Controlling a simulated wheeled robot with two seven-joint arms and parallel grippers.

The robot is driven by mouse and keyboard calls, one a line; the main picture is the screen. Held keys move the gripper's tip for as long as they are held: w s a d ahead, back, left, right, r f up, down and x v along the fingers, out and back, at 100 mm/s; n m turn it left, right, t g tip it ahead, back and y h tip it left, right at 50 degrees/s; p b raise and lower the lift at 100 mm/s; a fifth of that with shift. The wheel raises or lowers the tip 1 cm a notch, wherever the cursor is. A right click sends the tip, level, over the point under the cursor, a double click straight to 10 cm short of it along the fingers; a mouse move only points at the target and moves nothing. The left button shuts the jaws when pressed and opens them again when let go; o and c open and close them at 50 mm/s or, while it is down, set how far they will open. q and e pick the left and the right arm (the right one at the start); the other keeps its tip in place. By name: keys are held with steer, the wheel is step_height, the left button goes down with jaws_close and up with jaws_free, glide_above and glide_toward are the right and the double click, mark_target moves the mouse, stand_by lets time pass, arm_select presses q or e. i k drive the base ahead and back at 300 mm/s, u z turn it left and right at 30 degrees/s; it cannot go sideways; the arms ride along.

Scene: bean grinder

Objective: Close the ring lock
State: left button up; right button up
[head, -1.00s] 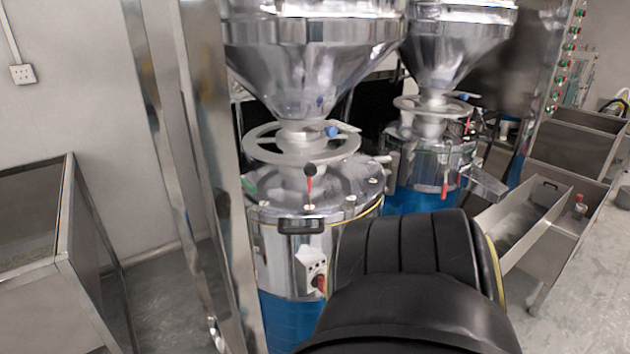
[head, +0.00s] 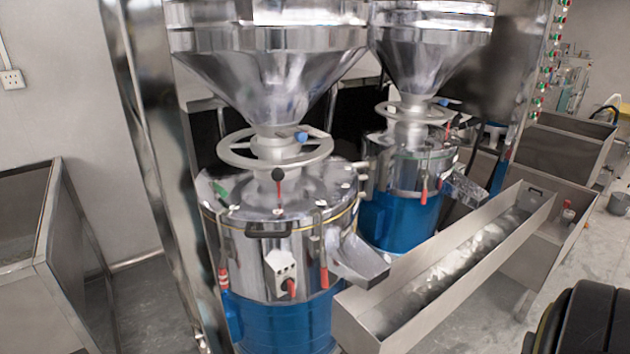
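The near bean grinder (head: 290,240) has a polished steel upper body over a blue base. A grey handwheel ring (head: 235,155) sits around its neck under the steel hopper (head: 270,75). Neither gripper is in view; only a black part of my arm (head: 595,318) shows at the lower right.
A second grinder (head: 400,200) stands behind to the right. A long steel trough (head: 420,285) runs from the near grinder's spout (head: 357,262) toward the back right. A shiny post (head: 160,170) and a steel bin (head: 50,270) stand at the left. Floor is free at the right.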

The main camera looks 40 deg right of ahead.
mark_target(215, 184)
steer(key=z, duration=0.95)
steer(key=i, duration=0.45)
steer(key=u, duration=0.05)
